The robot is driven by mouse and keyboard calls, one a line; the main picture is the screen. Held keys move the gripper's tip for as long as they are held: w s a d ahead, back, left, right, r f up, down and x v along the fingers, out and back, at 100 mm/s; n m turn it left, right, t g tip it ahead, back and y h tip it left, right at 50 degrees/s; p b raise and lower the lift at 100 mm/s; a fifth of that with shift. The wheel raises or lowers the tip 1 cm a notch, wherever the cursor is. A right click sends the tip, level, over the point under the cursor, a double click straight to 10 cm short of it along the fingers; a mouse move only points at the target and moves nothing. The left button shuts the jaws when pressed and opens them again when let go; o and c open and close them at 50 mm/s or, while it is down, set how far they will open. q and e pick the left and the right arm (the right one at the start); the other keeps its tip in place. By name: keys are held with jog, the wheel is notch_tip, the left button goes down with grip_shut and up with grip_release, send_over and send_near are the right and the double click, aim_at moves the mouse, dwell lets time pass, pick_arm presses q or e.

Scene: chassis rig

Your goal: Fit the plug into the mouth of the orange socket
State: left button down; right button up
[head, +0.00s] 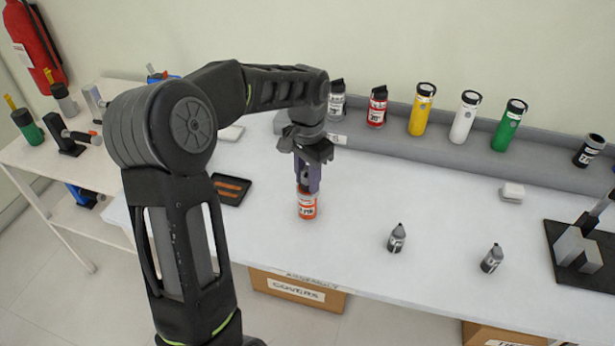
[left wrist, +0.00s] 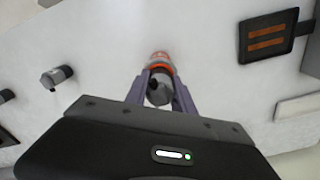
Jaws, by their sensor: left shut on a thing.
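The orange socket (head: 307,207) stands upright on the white table below my left gripper, with a white label on its side. My left gripper (head: 308,182) points down right over it, its fingers shut on a grey plug. In the left wrist view the plug (left wrist: 160,92) is between the fingertips, in front of the orange socket (left wrist: 160,62). The fingers hide most of the plug and the socket's mouth, so I cannot tell how far the plug is in, or whether it touches. My right gripper is not in view.
Two small grey bottle-shaped pieces (head: 397,238) (head: 492,258) stand to the right on the table. A black tray (head: 232,190) with orange strips lies left. Several coloured cylinders, including a yellow one (head: 422,109), stand on the grey back ledge (head: 345,150). A dark fixture (head: 580,245) is far right.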

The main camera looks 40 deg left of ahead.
aim_at(307, 171)
pick_arm(q)
jog(key=c, duration=1.1)
grip_release()
jog(key=shift+o, duration=0.2)
jog(key=shift+r, duration=0.1)
jog(key=shift+r+p, duration=0.6)
jog(key=shift+r, duration=0.15)
jog(key=shift+r+b, duration=0.35)
jog(key=shift+r, duration=0.05)
notch_tip(307, 171, up, 7)
jog(key=shift+r, duration=0.15)
notch_tip(307, 171, up, 2)
jog(key=shift+r+p, duration=0.1)
jog(key=shift+p, duration=0.5)
jog(key=shift+r+p, duration=0.6)
jog(key=shift+r, duration=0.05)
